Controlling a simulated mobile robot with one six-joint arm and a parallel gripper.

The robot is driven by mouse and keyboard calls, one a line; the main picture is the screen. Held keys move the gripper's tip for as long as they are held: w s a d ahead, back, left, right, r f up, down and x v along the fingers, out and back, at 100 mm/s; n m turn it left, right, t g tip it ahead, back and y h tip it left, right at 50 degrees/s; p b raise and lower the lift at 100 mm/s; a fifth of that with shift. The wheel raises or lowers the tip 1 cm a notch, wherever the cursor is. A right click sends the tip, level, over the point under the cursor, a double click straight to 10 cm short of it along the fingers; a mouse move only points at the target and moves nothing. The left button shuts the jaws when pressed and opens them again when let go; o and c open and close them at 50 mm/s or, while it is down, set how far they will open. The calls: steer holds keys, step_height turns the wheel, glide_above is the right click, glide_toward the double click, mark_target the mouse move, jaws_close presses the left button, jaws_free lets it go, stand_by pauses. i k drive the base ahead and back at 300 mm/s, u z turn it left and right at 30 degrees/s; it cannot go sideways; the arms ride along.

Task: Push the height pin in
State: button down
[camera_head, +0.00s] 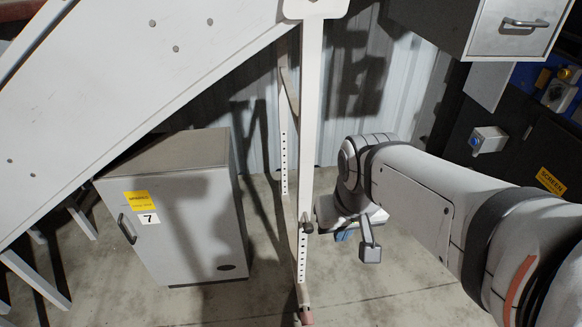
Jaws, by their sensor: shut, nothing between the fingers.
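A white upright post (311,120) with a row of adjustment holes stands at the centre. The height pin (308,227) shows as a small dark knob at the post's lower part, above several open holes. How deep it sits cannot be told. My gripper (370,254) is shut and empty, low and to the right of the pin, with a visible gap between them. My wrist is close beside the post's right side and hides part of the area behind it.
A grey cabinet (185,225) labelled 7 stands left of the post. A large white sloping panel (150,70) crosses the upper left. A drawer unit (510,28) hangs at upper right. The concrete floor (400,298) is open at lower right of the post.

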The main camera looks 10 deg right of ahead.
mark_target(308, 227)
steer(key=i, duration=0.5)
steer(key=k, duration=1.6)
steer(key=u, duration=0.6)
steer(key=i, duration=1.65)
steer(key=z, duration=0.65)
